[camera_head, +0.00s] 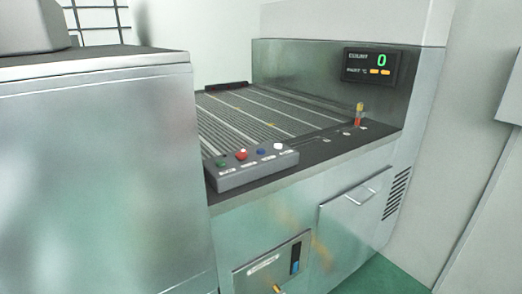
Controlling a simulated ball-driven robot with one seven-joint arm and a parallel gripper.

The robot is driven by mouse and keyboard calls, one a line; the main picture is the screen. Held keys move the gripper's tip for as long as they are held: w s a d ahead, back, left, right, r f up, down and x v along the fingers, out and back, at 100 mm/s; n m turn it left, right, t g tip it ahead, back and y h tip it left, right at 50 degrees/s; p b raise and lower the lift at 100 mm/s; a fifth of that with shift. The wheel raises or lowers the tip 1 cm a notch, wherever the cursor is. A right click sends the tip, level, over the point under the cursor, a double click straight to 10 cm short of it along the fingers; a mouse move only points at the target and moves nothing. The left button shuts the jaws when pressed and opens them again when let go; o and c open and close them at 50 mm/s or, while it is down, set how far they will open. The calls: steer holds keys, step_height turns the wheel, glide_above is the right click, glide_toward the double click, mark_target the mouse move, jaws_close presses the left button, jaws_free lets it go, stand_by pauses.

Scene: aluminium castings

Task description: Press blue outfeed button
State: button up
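The blue button (262,151) is on top of a grey control box (255,171) at the front edge of the machine's conveyor. It is third from the left in a row, between a red button (241,155) and a white button (278,146). A dark green button (221,162) is at the left end. The labels under the buttons are too small to read. My gripper is not in view, and nothing touches the buttons.
A metal cabinet (95,180) fills the left side, close to the box. A slatted conveyor bed (260,115) lies behind the box. A display (373,66) shows COUNT 0. A small signal light (359,116) stands at right. Green floor (385,280) shows at lower right.

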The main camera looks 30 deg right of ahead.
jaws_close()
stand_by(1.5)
